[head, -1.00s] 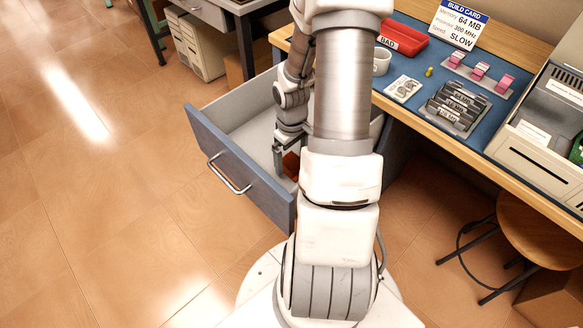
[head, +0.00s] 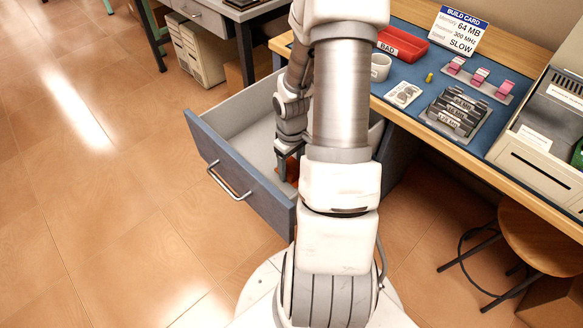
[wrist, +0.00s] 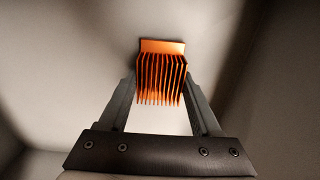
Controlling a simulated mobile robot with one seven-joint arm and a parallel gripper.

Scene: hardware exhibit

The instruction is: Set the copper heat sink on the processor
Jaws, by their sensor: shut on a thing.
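The copper heat sink (wrist: 162,75) is orange and finned, and in the wrist view it sits between my two fingers. My gripper (wrist: 162,88) is shut on it, with a finger along each side. In the head view the heat sink (head: 292,170) shows as a small orange patch inside the open drawer, partly hidden by my arm. My gripper (head: 286,163) is down in the drawer (head: 235,165). I cannot tell whether the heat sink touches the drawer floor. I cannot make out the processor in either view.
The blue-topped workbench (head: 415,70) is at the upper right. It carries a red BAD bin (head: 403,45), a build card (head: 458,30), a cup (head: 380,67), a black rack (head: 456,112) and a beige computer case (head: 545,135). A stool (head: 540,230) stands below. Left floor is clear.

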